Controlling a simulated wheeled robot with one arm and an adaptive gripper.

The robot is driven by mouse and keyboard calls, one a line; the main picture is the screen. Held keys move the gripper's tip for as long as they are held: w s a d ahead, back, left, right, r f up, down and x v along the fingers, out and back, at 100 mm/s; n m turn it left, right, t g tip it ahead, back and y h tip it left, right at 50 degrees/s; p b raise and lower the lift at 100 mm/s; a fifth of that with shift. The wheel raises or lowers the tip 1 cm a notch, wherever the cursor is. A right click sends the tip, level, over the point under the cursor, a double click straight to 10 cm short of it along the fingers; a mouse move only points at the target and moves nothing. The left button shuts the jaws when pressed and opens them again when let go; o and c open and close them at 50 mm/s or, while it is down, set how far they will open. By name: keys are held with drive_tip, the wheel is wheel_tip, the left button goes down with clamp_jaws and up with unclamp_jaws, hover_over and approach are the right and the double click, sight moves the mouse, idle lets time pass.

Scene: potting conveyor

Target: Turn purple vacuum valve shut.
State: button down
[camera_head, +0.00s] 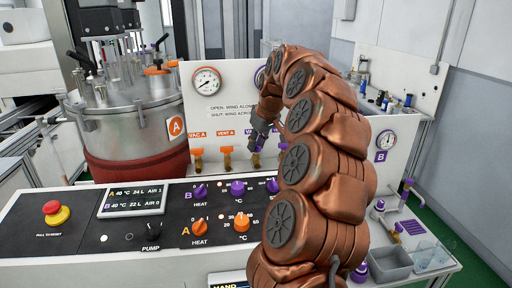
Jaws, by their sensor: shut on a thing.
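A row of small valves runs along the white upright panel (225,100). Two orange valves (197,151) stand at the left under orange labels reading VAC A and VENT A. A purple valve (256,160) is to their right, and its label is mostly hidden. My gripper (257,146) is at this purple valve, pointing down, with its jaws shut on the valve's wing. The wing's exact angle is hidden by the fingers. Another purple valve (283,147) shows partly beside my copper arm, which covers much of the panel's right side.
A panel sign (232,109) reads open wing along, shut wing across. A gauge (206,81) is above. The control desk with knobs (237,188) and a red button (56,212) lies in front. A steel vessel (125,125) stands left; a grey tray (390,264) sits right.

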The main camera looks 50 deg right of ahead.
drive_tip(key=n+y, duration=0.1)
drive_tip(key=n, duration=0.3)
drive_tip(key=shift+w+d+n+y, duration=0.1)
drive_tip(key=shift+n+y, duration=0.2)
drive_tip(key=shift+y, duration=0.1)
drive_tip(key=n+y+p, duration=0.1)
drive_tip(key=n, duration=0.1)
drive_tip(key=n+g+p, duration=0.1)
drive_tip(key=n, duration=0.2)
drive_tip(key=shift+n+y, duration=0.3)
drive_tip(key=shift+y, duration=0.1)
drive_tip(key=c, duration=1)
unclamp_jaws()
